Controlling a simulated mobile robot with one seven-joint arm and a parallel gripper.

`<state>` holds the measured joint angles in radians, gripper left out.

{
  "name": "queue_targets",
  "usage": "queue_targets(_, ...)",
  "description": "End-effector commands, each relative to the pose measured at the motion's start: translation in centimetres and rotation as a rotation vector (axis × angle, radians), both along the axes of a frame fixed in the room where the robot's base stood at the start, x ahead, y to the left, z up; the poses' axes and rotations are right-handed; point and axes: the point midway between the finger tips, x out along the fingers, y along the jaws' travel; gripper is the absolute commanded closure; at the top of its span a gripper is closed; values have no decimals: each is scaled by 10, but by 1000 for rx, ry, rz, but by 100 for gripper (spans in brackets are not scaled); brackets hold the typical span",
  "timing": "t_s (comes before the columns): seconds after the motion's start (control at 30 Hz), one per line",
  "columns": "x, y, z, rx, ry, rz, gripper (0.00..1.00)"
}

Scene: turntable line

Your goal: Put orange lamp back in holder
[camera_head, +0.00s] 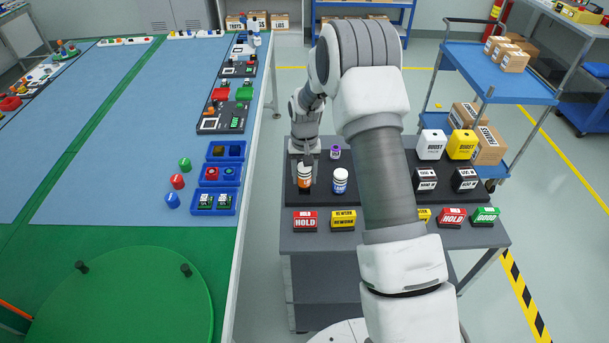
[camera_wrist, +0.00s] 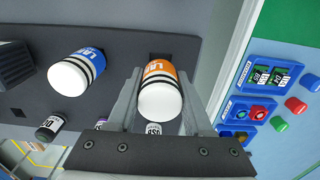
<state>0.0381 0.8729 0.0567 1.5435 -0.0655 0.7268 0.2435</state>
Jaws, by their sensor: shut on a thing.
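The orange lamp (camera_head: 304,173), with a white end and dark bands, is between the fingers of my gripper (camera_head: 304,166) at the left end of the black holder (camera_head: 317,197). My gripper is shut on it. In the wrist view the orange lamp (camera_wrist: 160,98) lies between both fingers (camera_wrist: 160,110), its orange end over or beside a dark square opening (camera_wrist: 162,56) in the holder. I cannot tell whether it is seated or slightly raised. A blue lamp (camera_head: 340,181) stands right of it; it also shows in the wrist view (camera_wrist: 76,74).
A purple-capped item (camera_head: 335,152) stands behind the lamps. HOLD (camera_head: 305,222) and REWORK (camera_head: 342,220) blocks line the front. White (camera_head: 431,145) and yellow (camera_head: 462,144) boxes stand to the right. The blue-topped line with trays (camera_head: 214,201) is on the left, across a gap.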

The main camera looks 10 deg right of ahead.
Motion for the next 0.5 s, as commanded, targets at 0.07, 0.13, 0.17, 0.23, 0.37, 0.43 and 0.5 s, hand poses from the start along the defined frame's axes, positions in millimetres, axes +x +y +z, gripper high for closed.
queue_targets(0.07, 0, 0, 0, 0, -1, 0, 100)
queue_targets(0.13, 0, 0, 0, 0, -1, 0, 100)
queue_targets(0.17, 0, 0, 0, 0, -1, 0, 100)
queue_targets(0.23, 0, 0, 0, 0, -1, 0, 100)
queue_targets(0.37, 0, 0, 0, 0, -1, 0, 100)
queue_targets(0.43, 0, 0, -1, 0, -1, 0, 100)
queue_targets(0.5, 0, 0, -3, 0, -1, 0, 100)
